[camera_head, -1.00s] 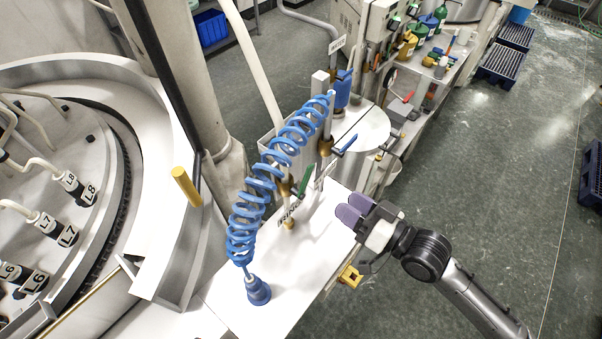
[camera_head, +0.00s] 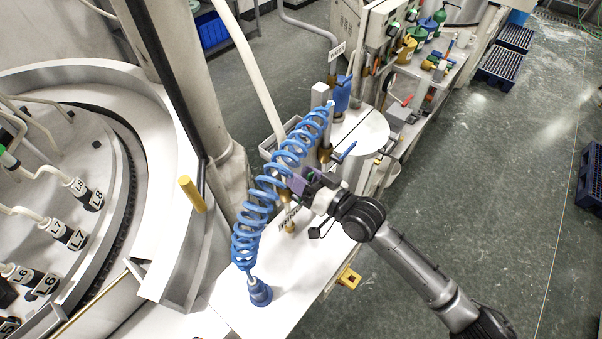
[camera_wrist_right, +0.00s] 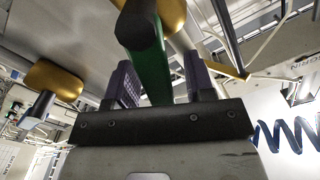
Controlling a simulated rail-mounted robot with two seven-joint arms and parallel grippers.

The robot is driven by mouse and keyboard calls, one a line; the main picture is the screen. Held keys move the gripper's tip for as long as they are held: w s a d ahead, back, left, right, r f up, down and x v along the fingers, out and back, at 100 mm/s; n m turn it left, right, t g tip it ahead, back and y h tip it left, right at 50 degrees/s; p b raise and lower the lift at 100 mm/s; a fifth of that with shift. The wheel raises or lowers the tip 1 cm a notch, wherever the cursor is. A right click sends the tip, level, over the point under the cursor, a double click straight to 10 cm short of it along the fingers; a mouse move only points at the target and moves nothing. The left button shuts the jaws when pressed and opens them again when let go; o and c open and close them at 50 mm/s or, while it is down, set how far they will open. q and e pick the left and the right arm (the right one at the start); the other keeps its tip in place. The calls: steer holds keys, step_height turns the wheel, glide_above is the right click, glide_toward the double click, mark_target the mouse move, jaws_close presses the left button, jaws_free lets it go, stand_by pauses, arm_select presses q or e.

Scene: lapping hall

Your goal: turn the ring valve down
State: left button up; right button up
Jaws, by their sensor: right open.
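The ring valve's green lever handle (camera_wrist_right: 148,62) shows large in the right wrist view. It runs between the two purple finger pads of my right gripper (camera_head: 299,181), which is open around it. I see no clear contact on either side. A brass valve body (camera_wrist_right: 172,14) is behind the handle. In the head view the gripper hides most of the valve. My left gripper is not in view.
A blue coiled hose (camera_head: 262,200) hangs close to the left of my right gripper. A blue lever handle (camera_head: 346,151) is just beyond it. A yellow post (camera_head: 191,194) stands further left. Open floor (camera_head: 480,180) is on the right.

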steer(key=shift+w+a, duration=0.15)
steer(key=shift+a, duration=0.15)
jaws_close()
stand_by(0.4)
